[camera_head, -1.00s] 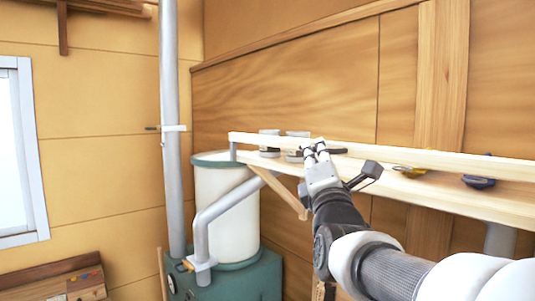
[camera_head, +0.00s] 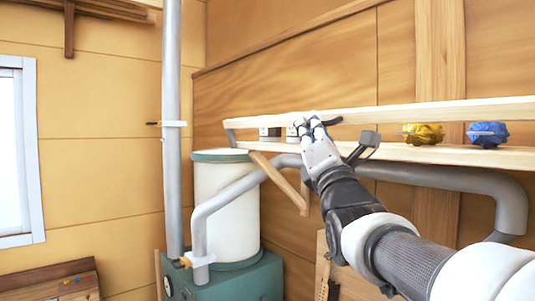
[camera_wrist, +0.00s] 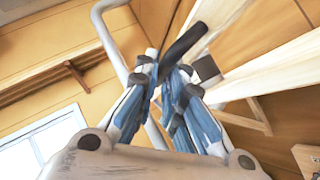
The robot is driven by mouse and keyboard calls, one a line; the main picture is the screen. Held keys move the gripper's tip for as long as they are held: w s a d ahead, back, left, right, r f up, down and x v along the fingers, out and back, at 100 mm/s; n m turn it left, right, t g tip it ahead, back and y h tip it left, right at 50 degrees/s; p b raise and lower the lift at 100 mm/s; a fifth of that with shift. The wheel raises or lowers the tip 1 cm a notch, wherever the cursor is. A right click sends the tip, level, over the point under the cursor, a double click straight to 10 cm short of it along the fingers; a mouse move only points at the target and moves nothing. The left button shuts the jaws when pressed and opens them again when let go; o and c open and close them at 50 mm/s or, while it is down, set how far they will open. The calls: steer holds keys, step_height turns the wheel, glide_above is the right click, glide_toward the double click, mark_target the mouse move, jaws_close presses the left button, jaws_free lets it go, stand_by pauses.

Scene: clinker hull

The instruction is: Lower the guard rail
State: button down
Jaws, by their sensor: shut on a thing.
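The guard rail (camera_head: 420,113) is a long pale wooden bar standing above the front of a wooden shelf (camera_head: 440,154), with a clear gap between them. A short grey support (camera_head: 231,137) shows at its left end. In the wrist view, the dark handle (camera_wrist: 186,42) lies between the blue-grey fingers (camera_wrist: 172,75). The fingers hide how the handle joins the rail.
Yellow (camera_head: 423,134) and blue (camera_head: 487,134) coiled things and pale jars (camera_head: 270,134) sit on the shelf. A thick grey pipe (camera_head: 440,177) runs beneath it. A white tank (camera_head: 225,205) on a green base (camera_head: 240,278) and a vertical pipe (camera_head: 172,90) stand left.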

step_height(320, 180, down, 12)
steer(key=w+d+n+g+y+b, duration=0.1)
steer(key=n+g+y+b, duration=1.4)
steer(key=n, duration=1.6)
steer(key=y+b, duration=0.4)
steer(key=y, duration=0.2)
steer(key=shift+r, duration=0.15)
steer(key=shift+d, duration=0.2)
steer(key=c, duration=2)
jaws_free()
steer(key=shift+w+d, duration=0.1)
steer(key=shift+o, duration=0.2)
